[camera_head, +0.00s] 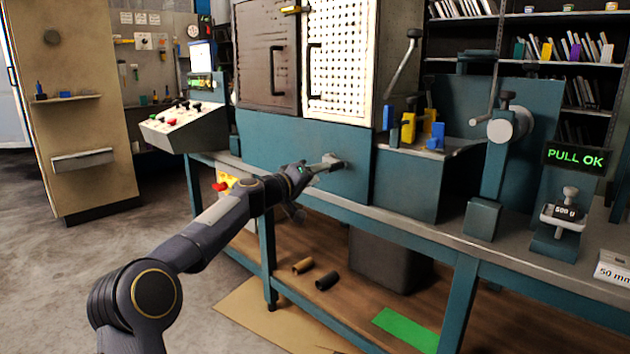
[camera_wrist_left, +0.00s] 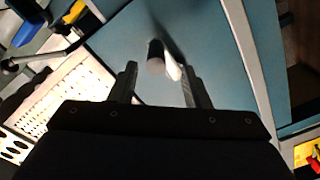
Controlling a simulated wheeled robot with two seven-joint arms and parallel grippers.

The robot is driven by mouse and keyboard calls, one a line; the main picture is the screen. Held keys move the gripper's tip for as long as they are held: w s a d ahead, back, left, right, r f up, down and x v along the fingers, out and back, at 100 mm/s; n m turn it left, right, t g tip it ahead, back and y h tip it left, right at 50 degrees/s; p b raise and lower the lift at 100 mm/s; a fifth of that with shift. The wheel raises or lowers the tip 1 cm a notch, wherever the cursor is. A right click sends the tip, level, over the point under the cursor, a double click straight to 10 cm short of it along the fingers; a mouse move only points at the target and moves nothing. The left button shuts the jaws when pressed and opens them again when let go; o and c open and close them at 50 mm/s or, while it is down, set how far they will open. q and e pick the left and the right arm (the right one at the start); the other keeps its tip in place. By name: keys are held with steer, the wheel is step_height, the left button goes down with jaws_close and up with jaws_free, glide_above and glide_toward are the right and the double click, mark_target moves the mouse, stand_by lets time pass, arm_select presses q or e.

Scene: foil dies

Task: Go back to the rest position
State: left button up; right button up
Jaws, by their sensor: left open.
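My left arm comes in from the lower left in the head view. Its left gripper (camera_head: 304,172) is in front of the teal front panel (camera_head: 262,143) of the cabinet machine. In the left wrist view the two fingers (camera_wrist_left: 158,78) stand apart with a gap between them. A short round-ended dark and grey peg or knob (camera_wrist_left: 155,62) shows between and beyond the fingertips; I cannot tell its distance from them. In the head view a grey metal fitting (camera_head: 333,162) sits on the panel just past the gripper. My right gripper is not in view.
A control box (camera_head: 185,128) stands at left. Open floor lies at left.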

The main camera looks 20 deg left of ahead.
arm_select(q)
steer(key=shift+s, duration=0.3)
steer(key=s+d+f+m+g, duration=0.1)
steer(key=s+d+m+g, duration=0.3)
steer(key=s, duration=0.6)
steer(key=s+d+f+g, duration=0.15)
steer(key=s+d, duration=0.35)
steer(key=s, duration=0.6)
steer(key=s+f+g+y+p, duration=0.1)
steer(key=s+f+g, duration=0.1)
steer(key=s+f, duration=0.6)
steer(key=s+f+g+y, duration=0.15)
steer(key=s+f, duration=0.35)
steer(key=s, duration=0.7)
steer(key=s+f+g+p, duration=0.1)
steer(key=s+f+g, duration=0.1)
steer(key=s+f, duration=0.6)
step_height(320, 180, up, 40)
steer(key=s+p, duration=0.2)
steer(key=p, duration=3.5)
steer(key=shift+s+d+f+p, duration=0.15)
steer(key=shift+d+f+p, duration=0.05)
steer(key=shift+d+p, duration=0.2)
